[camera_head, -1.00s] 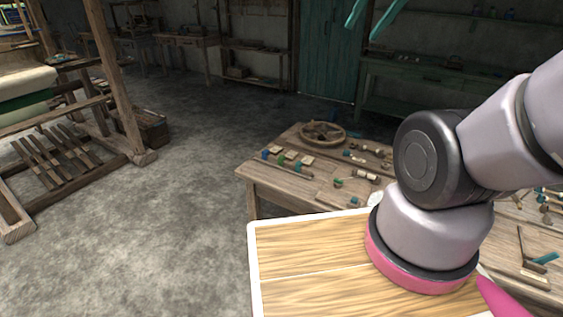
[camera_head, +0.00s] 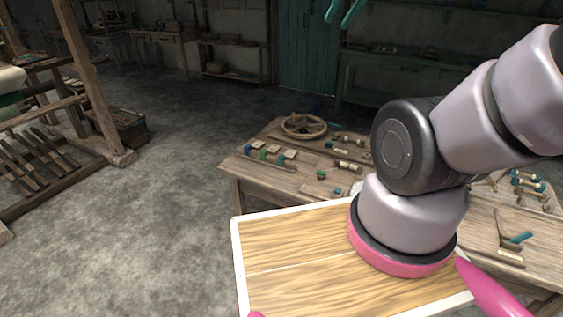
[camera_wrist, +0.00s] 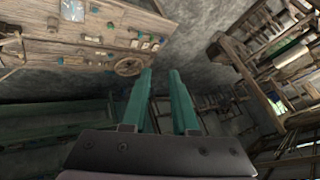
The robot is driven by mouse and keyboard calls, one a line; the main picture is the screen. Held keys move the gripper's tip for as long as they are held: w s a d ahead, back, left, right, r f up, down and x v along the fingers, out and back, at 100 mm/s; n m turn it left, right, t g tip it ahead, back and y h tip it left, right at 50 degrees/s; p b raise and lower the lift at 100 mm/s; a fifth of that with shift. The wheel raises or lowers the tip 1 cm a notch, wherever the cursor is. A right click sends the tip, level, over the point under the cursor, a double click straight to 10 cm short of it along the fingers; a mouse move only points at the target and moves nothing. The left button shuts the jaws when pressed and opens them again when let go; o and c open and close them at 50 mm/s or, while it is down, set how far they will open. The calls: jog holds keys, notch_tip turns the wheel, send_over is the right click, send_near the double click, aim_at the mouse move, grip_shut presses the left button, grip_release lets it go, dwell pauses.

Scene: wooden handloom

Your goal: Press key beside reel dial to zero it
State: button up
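My gripper (camera_wrist: 160,74) has two teal fingers spread apart with nothing between them. Its teal fingertips also show at the top of the head view (camera_head: 345,10), raised high above the floor and well away from the workbench. A pale square-looking dial (camera_wrist: 72,10) lies on the workbench at the top left of the wrist view, cut near the picture edge; it looks like the reel dial. Small teal and brown parts sit around it, but I cannot tell which is the key. In the head view my arm covers much of the bench there.
The wooden workbench (camera_head: 262,187) holds a spoked wheel (camera_head: 303,126), several small blocks and spools. A wooden loom frame (camera_head: 90,80) stands at the left. A green cabinet (camera_head: 400,85) is at the back. The grey floor (camera_head: 160,210) between is clear.

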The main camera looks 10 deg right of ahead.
grip_shut()
dwell(1.4)
